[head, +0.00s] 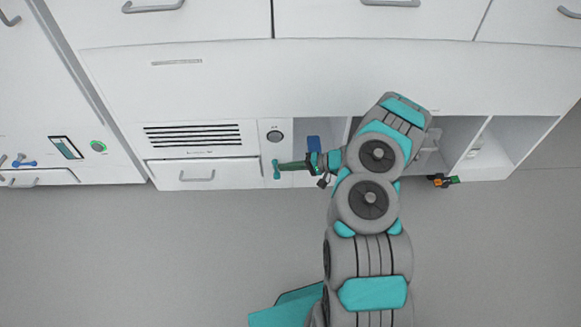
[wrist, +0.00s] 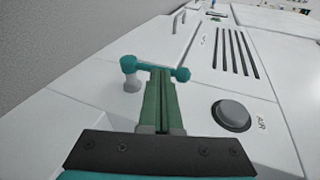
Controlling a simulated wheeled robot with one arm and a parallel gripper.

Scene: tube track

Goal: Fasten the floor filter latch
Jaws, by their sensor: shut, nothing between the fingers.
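The latch is a small teal bar with rounded ends (head: 276,169), on the narrow panel just right of the low filter drawer (head: 180,175). In the wrist view the teal latch (wrist: 129,64) lies crosswise at my fingertips, with a pale post under its left end. My gripper (head: 284,167) reaches left along the cabinet front. Its green fingers (wrist: 160,75) are shut together with nothing between them. The tips are at or very near the bar; I cannot tell whether they touch it. The drawer front appears closed.
A vent grille (head: 195,134) is above the drawer, and a round grey button (head: 275,136) is above the latch; it also shows in the wrist view (wrist: 231,114). Open compartments hold a blue object (head: 313,143). An orange-green item (head: 442,181) is at the right. The left floor is clear.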

